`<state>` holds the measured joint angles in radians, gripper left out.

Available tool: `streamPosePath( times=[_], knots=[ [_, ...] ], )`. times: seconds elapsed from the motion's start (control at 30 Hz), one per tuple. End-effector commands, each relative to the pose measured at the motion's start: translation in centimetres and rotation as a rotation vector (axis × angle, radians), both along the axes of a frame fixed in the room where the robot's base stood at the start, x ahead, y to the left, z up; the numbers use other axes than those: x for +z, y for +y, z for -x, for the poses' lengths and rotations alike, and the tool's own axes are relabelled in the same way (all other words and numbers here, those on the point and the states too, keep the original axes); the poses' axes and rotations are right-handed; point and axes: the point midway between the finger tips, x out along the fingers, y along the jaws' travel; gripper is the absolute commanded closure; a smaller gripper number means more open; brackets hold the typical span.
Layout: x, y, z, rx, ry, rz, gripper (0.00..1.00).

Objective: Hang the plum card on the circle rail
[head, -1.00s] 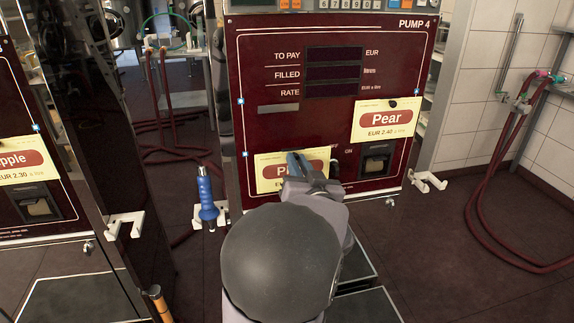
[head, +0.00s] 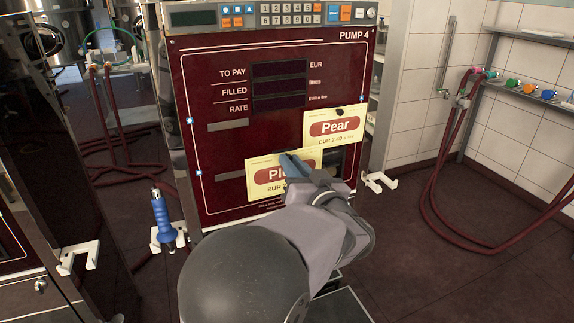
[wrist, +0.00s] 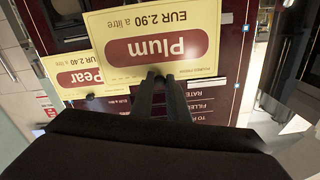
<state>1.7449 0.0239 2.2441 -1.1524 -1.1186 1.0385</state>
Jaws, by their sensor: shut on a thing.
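The plum card (head: 265,178) is pale yellow with a dark red label. My gripper (head: 293,165) is shut on its upper edge and holds it, slightly tilted, before the lower front of the red pump panel (head: 225,95). In the wrist view the plum card (wrist: 150,45) appears upside down, with my fingertips (wrist: 160,77) at its edge. A short grey rail (head: 228,125) and a lower one (head: 230,175) show left of the card. The blue-and-white marks at the panel's left edge are too small to read, so I cannot tell which rail is the circle rail.
The pear card (head: 335,125) is on the panel's right side, close to the plum card; a black dot shows at its top. A blue-handled nozzle (head: 164,222) hangs at the pump's lower left. Red hoses (head: 437,185) hang at the right wall. The panel's middle left is clear.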

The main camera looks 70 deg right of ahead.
Motion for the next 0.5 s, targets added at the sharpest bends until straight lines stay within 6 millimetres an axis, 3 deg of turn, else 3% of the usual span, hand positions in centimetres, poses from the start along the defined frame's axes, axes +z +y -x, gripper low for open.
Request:
streamPosePath(
  times=[0.5],
  knots=[
    [0.13, 0.60, 0.70, -0.001, 0.001, 0.002, 1.00]
  ],
)
